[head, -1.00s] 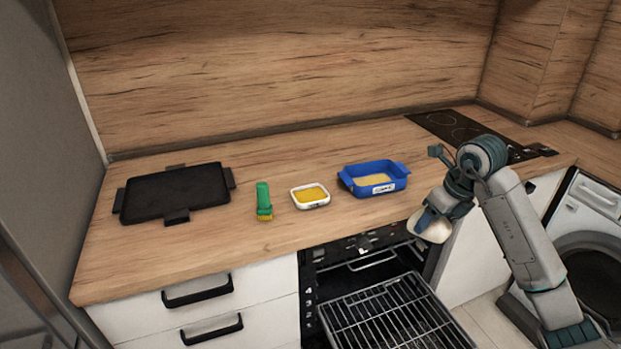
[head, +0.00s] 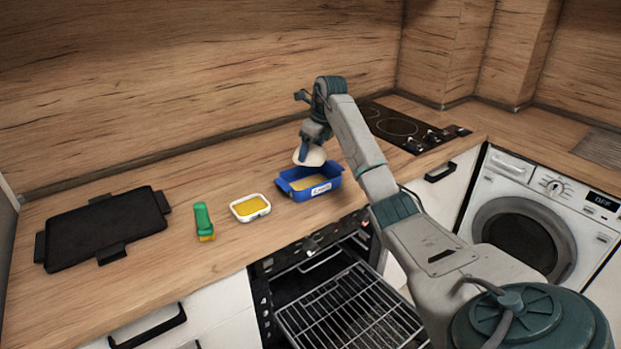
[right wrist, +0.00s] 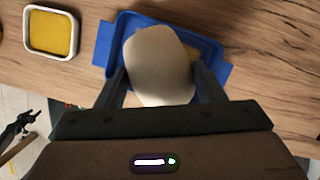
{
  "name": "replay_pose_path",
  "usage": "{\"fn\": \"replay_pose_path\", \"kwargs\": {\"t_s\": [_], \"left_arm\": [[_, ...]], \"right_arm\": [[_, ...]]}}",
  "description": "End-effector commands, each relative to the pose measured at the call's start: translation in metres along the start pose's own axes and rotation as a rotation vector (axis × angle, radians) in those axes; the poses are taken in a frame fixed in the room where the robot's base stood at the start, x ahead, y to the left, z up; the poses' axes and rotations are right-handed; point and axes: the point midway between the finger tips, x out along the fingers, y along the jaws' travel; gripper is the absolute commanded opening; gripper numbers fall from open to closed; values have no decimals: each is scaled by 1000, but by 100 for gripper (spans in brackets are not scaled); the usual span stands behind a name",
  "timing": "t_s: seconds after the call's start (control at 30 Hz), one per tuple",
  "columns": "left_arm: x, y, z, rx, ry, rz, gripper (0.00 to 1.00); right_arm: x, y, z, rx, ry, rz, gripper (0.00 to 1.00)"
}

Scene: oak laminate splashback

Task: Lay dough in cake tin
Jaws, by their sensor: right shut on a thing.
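The pale dough (head: 310,156) is held by my right gripper (head: 313,150), which is shut on it above the far side of the blue cake tin (head: 312,192). In the right wrist view the dough (right wrist: 160,66) sits between the two fingers (right wrist: 158,84) and covers much of the blue tin (right wrist: 217,49). The tin stands on the worktop, with a yellowish layer showing inside and a white label on its front. The dough appears clear of the tin's floor. My left gripper is not in view.
An open oven with a wire rack (head: 350,312) is below the front edge. A black hob (head: 400,128) lies to the right.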

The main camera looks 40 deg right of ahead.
Motion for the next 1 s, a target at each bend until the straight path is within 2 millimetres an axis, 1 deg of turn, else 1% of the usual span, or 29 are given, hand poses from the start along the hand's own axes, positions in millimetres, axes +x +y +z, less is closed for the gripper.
{"fn": "replay_pose_path", "kwargs": {"t_s": [0.03, 0.13, 0.2, 0.37, 0.6, 0.73, 0.97, 1.0], "left_arm": [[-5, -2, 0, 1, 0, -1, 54], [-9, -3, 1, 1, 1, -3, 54], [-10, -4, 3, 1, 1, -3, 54], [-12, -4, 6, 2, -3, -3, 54], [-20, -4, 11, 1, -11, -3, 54], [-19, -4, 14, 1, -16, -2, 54], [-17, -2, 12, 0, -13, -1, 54], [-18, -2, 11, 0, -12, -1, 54]], "right_arm": [[9, 0, -4, 0, 5, 1, 30], [26, 0, -9, 1, 4, 0, 30], [34, 0, -11, 1, 2, 0, 30], [45, 0, -15, 1, 0, 0, 30], [74, 1, -24, 1, 2, 1, 30], [77, 0, -24, 1, -2, -1, 30], [80, 0, -25, 1, -1, -1, 30], [80, 0, -25, 1, 0, -1, 68]]}}
